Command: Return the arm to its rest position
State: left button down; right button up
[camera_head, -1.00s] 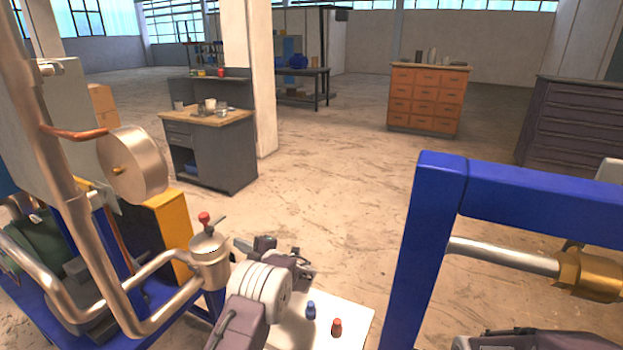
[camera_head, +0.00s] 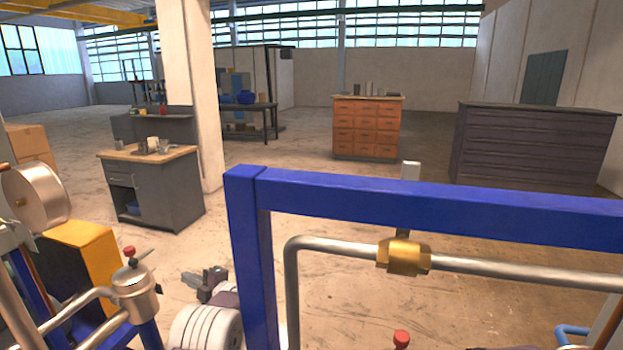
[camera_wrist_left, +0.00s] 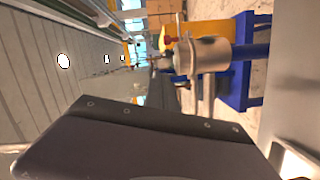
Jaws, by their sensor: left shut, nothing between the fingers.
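My left arm comes in at the bottom of the head view, with its white ringed joint at the lower edge. My left gripper (camera_head: 196,280) is small and dark just beyond that joint. It is shut and holds nothing. It is to the right of a steel vessel (camera_head: 135,298) with a red knob and apart from it. In the left wrist view, a dark part of my own arm fills the lower middle, and the fingertips cannot be made out. The steel vessel (camera_wrist_left: 207,55) shows there sideways. My right gripper is in neither view.
A blue frame (camera_head: 430,204) crosses the right half, with a steel pipe (camera_head: 335,246) and brass fitting (camera_head: 404,257) just below its top bar. A yellow box (camera_head: 84,254) stands at left. A grey workbench (camera_head: 160,195) and open floor lie beyond.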

pick_arm(q)
jog(key=s+a+r+n+g+h, duration=0.1)
jog(key=s+a+r+n+g, duration=0.2)
jog(key=s+r+n, duration=0.45)
jog(key=s+d+f+n+g+h, duration=0.1)
jog(key=s+f+n+g+h, duration=0.15)
jog(key=s, duration=0.35)
jog(key=s+f+n+g+h, duration=0.1)
jog(key=s+f+n, duration=0.1)
jog(key=s+f, duration=0.25)
jog(key=s+d+f+n+h, duration=0.5)
jog(key=s+d+n, duration=0.3)
jog(key=n, duration=0.9)
jog(key=s+d+f+n+h, duration=0.5)
jog(key=s+d+n, duration=0.4)
jog(key=n, duration=0.7)
jog(key=shift+d+f+n+g+h, duration=0.4)
jog(key=shift+d+f, duration=0.15)
jog(key=shift+f, duration=0.15)
